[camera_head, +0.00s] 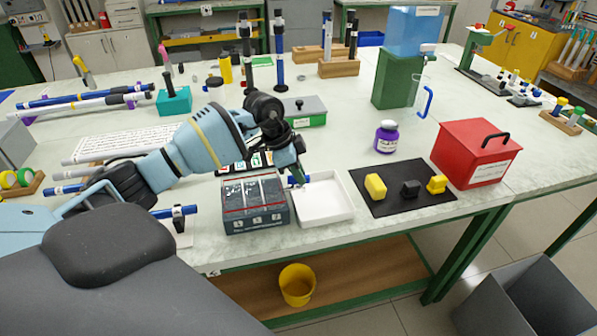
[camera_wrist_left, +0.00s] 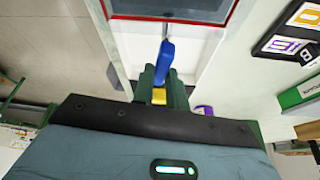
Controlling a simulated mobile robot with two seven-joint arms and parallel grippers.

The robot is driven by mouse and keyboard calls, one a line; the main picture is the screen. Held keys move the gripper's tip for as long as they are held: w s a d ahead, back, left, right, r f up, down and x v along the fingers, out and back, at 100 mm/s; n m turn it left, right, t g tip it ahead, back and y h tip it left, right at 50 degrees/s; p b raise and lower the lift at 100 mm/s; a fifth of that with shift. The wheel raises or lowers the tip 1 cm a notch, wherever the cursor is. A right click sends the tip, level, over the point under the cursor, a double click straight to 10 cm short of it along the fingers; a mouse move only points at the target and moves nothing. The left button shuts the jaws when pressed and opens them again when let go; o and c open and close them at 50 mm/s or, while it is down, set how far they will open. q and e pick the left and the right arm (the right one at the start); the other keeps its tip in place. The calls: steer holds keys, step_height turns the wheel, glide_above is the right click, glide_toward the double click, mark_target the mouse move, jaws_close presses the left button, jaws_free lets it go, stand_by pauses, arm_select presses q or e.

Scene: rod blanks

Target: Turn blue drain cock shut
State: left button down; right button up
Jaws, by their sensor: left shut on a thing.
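The blue drain cock (camera_head: 299,181) shows as a small blue piece at the right side of a dark grey three-part tank (camera_head: 258,223). In the left wrist view its blue lever (camera_wrist_left: 165,58) stands between my fingertips and points toward the red-edged tank (camera_wrist_left: 170,12). My left gripper (camera_head: 297,174) reaches over the back of the tank and is shut on the cock. Its fingers hide part of the cock, and a small yellow patch (camera_wrist_left: 159,96) shows between them. My right gripper is in neither view.
A white tray (camera_head: 326,219) stands right of the tank, beside the cock. A black mat (camera_head: 394,208) with yellow and black pieces, a purple-labelled bottle (camera_head: 386,138) and a red box (camera_head: 478,153) are further right.

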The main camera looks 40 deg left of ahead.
arm_select(q)
steer(key=shift+r+m, duration=0.1)
steer(key=shift+m, duration=0.2)
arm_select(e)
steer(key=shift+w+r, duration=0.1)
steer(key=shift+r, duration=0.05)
arm_select(q)
steer(key=m+g+p, duration=0.1)
steer(key=m, duration=0.1)
steer(key=shift+s+d+r+m+h, duration=0.1)
steer(key=shift+m+h, duration=0.3)
steer(key=shift+s+m+g, duration=0.1)
steer(key=shift+m+g, duration=0.3)
steer(key=shift+m, duration=0.5)
steer(key=m+g, duration=0.1)
steer(key=m, duration=0.2)
steer(key=m+g, duration=0.1)
steer(key=m, duration=0.3)
steer(key=s+m+g+b, duration=0.1)
steer(key=m, duration=0.2)
steer(key=shift+f+g+y, duration=0.2)
steer(key=shift+g+y, duration=0.2)
steer(key=shift+m, duration=0.4)
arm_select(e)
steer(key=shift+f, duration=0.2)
